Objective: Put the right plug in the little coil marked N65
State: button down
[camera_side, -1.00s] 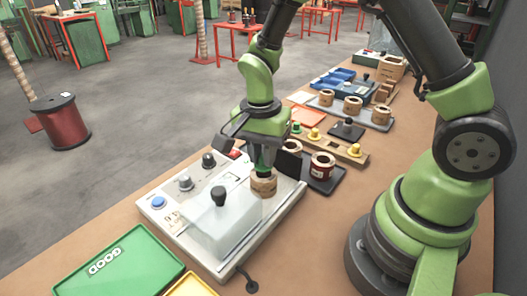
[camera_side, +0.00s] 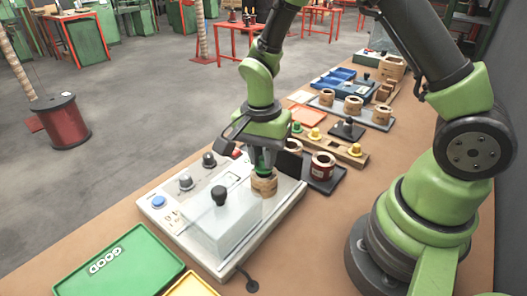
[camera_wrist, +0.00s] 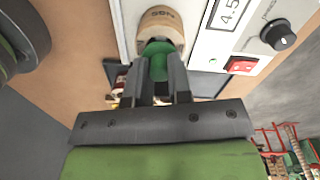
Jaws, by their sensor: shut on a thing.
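The little wooden coil (camera_side: 264,186) stands upright on the right part of the white test box. In the wrist view its top edge bears upside-down lettering that looks like N65 (camera_wrist: 160,28). My gripper (camera_side: 263,166) points down right over this coil. It is shut on a green plug (camera_wrist: 157,62), whose rounded head shows between the fingers. The plug is at the coil's top opening. How deep it sits in the hole is hidden by the fingers and the coil. A wooden rack (camera_side: 335,146) behind holds a green plug (camera_side: 296,128) and yellow plugs (camera_side: 354,149).
The white test box (camera_side: 160,220) has knobs, a red switch (camera_wrist: 241,65) and a clear cover (camera_side: 222,225) left of the coil. A dark tray with a red-wound coil (camera_side: 322,166) stands close behind right. A green GOOD tray (camera_side: 120,265) lies in front.

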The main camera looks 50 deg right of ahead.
jog(key=shift+f, duration=0.5)
jog(key=c, duration=0.6)
grip_release()
jog(key=shift+o, duration=0.2)
jog(key=shift+r, duration=3.15)
jog(key=s+a+r+n+t+y, duration=0.1)
jog(key=s+r+n+t+y, duration=0.1)
jog(key=s+r+n+t, duration=0.5)
jog(key=s+r+n, duration=0.4)
jog(key=s+r, duration=0.3)
jog(key=r, duration=0.2)
jog(key=shift+t, duration=0.3)
